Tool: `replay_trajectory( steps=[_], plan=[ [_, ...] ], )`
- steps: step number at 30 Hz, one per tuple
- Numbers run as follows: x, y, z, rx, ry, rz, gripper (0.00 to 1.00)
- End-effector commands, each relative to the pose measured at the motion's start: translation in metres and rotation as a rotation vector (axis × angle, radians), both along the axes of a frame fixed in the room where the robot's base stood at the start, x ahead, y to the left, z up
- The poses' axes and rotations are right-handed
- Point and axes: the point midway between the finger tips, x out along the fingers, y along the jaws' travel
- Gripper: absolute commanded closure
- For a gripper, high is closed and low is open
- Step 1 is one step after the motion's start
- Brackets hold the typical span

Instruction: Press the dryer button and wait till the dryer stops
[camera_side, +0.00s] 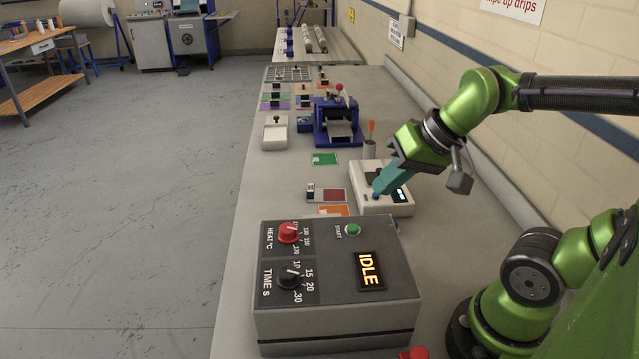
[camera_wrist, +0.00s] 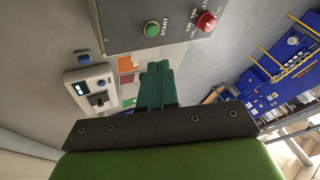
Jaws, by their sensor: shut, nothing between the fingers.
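The grey dryer box (camera_side: 338,300) stands at the near end of the bench in the side view. Its display (camera_side: 370,271) reads IDLE. The green START button (camera_side: 352,229) is on its top panel and also shows at the top of the wrist view (camera_wrist: 151,28). A red HEAT knob (camera_side: 288,232) and a black TIME knob (camera_side: 289,279) are on the same panel. My gripper (camera_side: 378,188) has its teal fingers together and empty. In the side view it overlaps the white device beyond the dryer; the wrist view shows the fingers (camera_wrist: 156,66) beside that device, apart from the START button.
The white device (camera_side: 400,209) has a small display and a blue button. Coloured cards (camera_side: 335,195) lie beside it. A wall runs along the right.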

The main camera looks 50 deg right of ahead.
Motion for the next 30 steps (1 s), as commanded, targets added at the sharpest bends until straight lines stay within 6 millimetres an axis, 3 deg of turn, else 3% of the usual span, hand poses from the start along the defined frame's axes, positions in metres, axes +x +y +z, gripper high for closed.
replay_trajectory(
  steps=[6,13,18,30],
  plan=[
    [0.022,-0.008,-0.010,0.408,0.245,-0.339,1.00],
    [0.043,0.007,0.014,0.815,0.414,-0.560,1.00],
    [0.042,0.014,0.021,0.868,0.442,-0.576,1.00],
    [0.042,0.014,0.014,0.864,0.442,-0.576,1.00]
  ],
)
